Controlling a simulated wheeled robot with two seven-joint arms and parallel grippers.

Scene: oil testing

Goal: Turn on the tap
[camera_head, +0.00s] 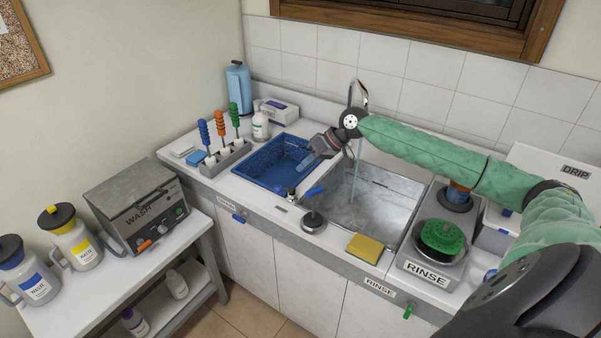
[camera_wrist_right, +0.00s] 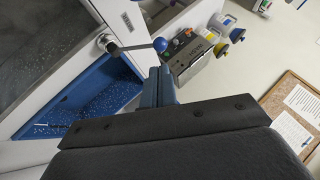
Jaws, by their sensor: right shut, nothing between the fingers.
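The chrome tap (camera_head: 361,92) rises behind the steel sink (camera_head: 392,183). A thin pale stream, which looks like water, runs from its spout into the basin. The lever comes from a round metal base (camera_wrist_right: 105,40). My left gripper is not in view.
A blue tub (camera_head: 262,172) lies left of the sink. A yellow sponge (camera_head: 365,248) and a dark round-topped item (camera_head: 313,221) sit on the front edge. A green scrubber (camera_head: 441,236) sits at right. A rack of colored-handled brushes (camera_head: 226,156) stands behind left.

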